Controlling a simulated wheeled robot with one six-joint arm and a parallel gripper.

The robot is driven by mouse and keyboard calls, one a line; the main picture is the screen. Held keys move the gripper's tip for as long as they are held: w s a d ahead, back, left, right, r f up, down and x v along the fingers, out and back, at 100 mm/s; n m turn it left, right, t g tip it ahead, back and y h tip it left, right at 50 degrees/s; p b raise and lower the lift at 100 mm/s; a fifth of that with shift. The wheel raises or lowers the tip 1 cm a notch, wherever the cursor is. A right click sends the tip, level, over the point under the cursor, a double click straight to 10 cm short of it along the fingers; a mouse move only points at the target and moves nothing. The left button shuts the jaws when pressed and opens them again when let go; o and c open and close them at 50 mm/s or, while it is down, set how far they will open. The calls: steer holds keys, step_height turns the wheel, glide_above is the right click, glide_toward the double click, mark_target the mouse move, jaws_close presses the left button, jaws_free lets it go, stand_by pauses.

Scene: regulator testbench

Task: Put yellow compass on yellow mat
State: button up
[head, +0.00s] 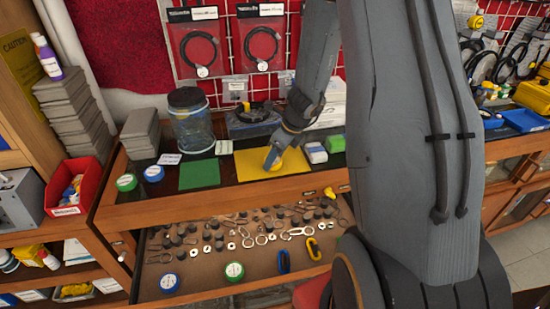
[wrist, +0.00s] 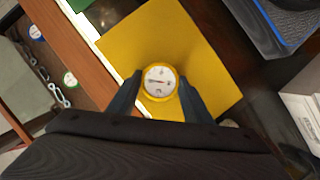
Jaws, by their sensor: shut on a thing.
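The yellow compass (wrist: 159,83) has a round white dial with a yellow rim. In the wrist view my gripper (wrist: 159,92) has one finger on each side of it and is shut on it. The yellow mat (wrist: 190,40) lies behind and around the compass in that view. In the head view the yellow mat (head: 251,166) is on the counter, and my gripper (head: 273,158) is over its right part. The compass (head: 268,161) shows there as a small yellow shape at the fingertips. I cannot tell whether it touches the mat.
A green mat (head: 199,175) lies left of the yellow mat. A white and green block pair (head: 316,153) stands to the right, close to my gripper. A clear jar (head: 192,125) stands behind. Below, an open drawer (head: 190,268) holds several small parts.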

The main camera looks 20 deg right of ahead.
steer(key=shift+f, duration=0.2)
steer(key=o, duration=1.1)
steer(key=shift+r, duration=0.1)
steer(key=v, duration=1.1)
steer(key=s+a+r+n, duration=0.1)
steer(key=s+a+n, duration=0.3)
steer(key=n, duration=0.5)
steer(key=s+a+n+g+h, duration=0.1)
steer(key=s+a+n, duration=0.3)
steer(key=n, duration=0.6)
steer(key=s+a+r+n+h, duration=0.1)
steer(key=s+a+n, duration=0.3)
steer(key=s+n, duration=0.3)
steer(key=shift+s+a+r+n+g, duration=0.1)
steer(key=shift+r+n+g, duration=0.05)
steer(key=shift+n, duration=0.65)
steer(key=shift+s+a+r+n+g, duration=0.1)
steer(key=shift+r+n+g, duration=0.05)
steer(key=shift+n, duration=0.65)
